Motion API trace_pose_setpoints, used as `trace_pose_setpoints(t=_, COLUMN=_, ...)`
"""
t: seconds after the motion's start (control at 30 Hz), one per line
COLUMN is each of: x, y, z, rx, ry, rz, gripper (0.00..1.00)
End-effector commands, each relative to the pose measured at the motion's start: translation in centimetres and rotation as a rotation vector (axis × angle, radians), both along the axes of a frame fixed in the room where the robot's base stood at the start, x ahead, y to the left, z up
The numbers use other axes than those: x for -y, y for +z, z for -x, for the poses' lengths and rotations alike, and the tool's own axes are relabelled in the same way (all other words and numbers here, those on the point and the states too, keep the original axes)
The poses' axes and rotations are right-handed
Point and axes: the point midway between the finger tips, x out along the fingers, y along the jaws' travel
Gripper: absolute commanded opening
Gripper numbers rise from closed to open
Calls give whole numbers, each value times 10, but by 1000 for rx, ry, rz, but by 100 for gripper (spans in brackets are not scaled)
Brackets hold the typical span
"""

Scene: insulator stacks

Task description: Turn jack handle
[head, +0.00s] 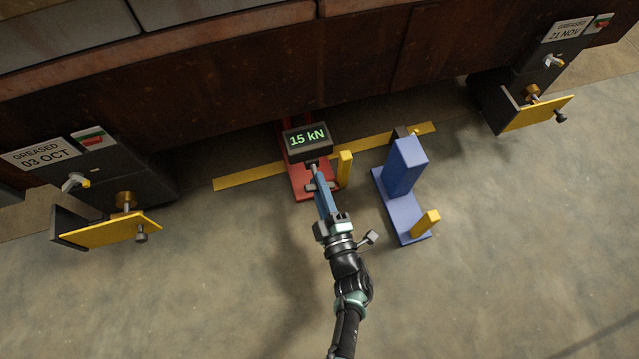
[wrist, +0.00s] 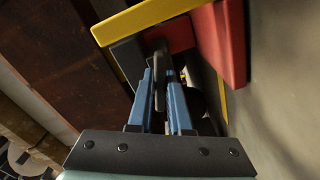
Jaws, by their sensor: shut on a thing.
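The red jack (head: 301,184) stands on the floor at the foot of the rusty wall, with a dark display box (head: 308,141) reading 15 kN. A yellow post (head: 345,169) rises at its right side. My gripper (head: 317,181) reaches it from the front, below the display. In the wrist view my gripper's blue fingers (wrist: 160,95) are shut on a dark grey handle (wrist: 159,78) standing between them. The red body (wrist: 226,42) and a yellow bar (wrist: 140,20) show behind it. The handle's far end is hidden.
A blue jack-like stand (head: 404,180) with a yellow post (head: 425,222) stands close on the right. A yellow strip (head: 240,178) lies on the floor. Dark brackets with yellow plates (head: 105,228) (head: 540,113) stand at both sides. The front floor is clear.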

Motion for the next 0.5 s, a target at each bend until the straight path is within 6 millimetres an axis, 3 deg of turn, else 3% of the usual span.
trace_pose_setpoints(t=0.5, x=-1, y=0, z=1, rx=-25, ry=2, rz=-78, gripper=0)
